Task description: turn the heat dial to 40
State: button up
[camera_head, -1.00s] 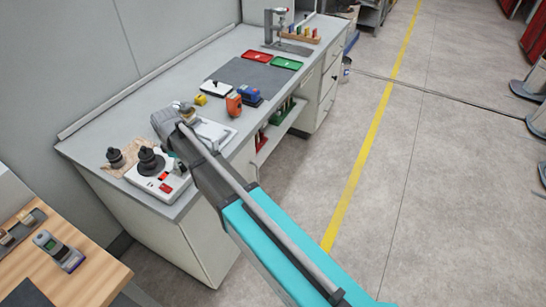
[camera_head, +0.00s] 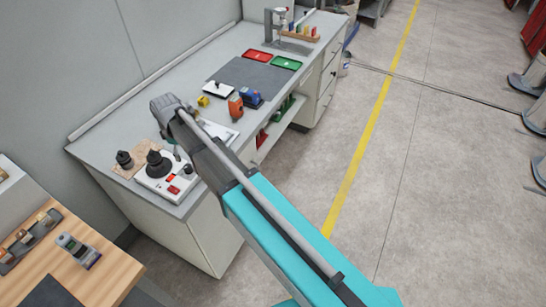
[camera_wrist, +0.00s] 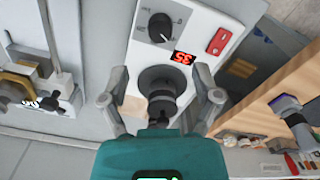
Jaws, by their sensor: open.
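The roller coater is a white unit (camera_head: 152,184) on the near end of the grey bench in the head view. In the wrist view its white panel (camera_wrist: 196,22) carries the black heat dial (camera_wrist: 160,27) with a printed scale. Beside the dial, a red lit display (camera_wrist: 183,57) seems to read 35. My gripper (camera_wrist: 160,103) is open and empty, its two fingers spread on either side of the round black spindle (camera_wrist: 158,85), below the dial in the picture. I cannot tell whether they touch it.
A red switch (camera_wrist: 218,40) sits beside the display. A wooden table (camera_head: 100,270) is at lower left. Farther along the bench lie a dark mat (camera_head: 250,75) and small tools.

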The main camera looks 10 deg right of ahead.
jog(key=shift+r+p, duration=2.4)
jog(key=shift+r, duration=0.35)
jog(key=s+d+f+m+b, duration=0.2)
jog(key=s+d+m, duration=0.1)
jog(key=d, duration=0.6)
jog(key=s+d+f+m+b, duration=0.2)
jog(key=s+d+m, duration=0.2)
jog(key=d, duration=0.6)
jog(key=s+d+f+m+b, duration=0.2)
jog(key=s+d+m, duration=0.2)
jog(key=d, duration=0.6)
jog(key=shift+m, duration=0.7)
jog(key=shift+f, duration=0.1)
jog(key=shift+s+d+f+m+b, duration=0.25)
jog(key=shift+s+d+m, duration=0.25)
jog(key=shift+s+d, duration=0.3)
jog(key=shift+s+d+f+m+b, duration=0.1)
jog(key=shift+s+d+m+b, duration=0.1)
jog(key=shift+s+d+m, duration=0.45)
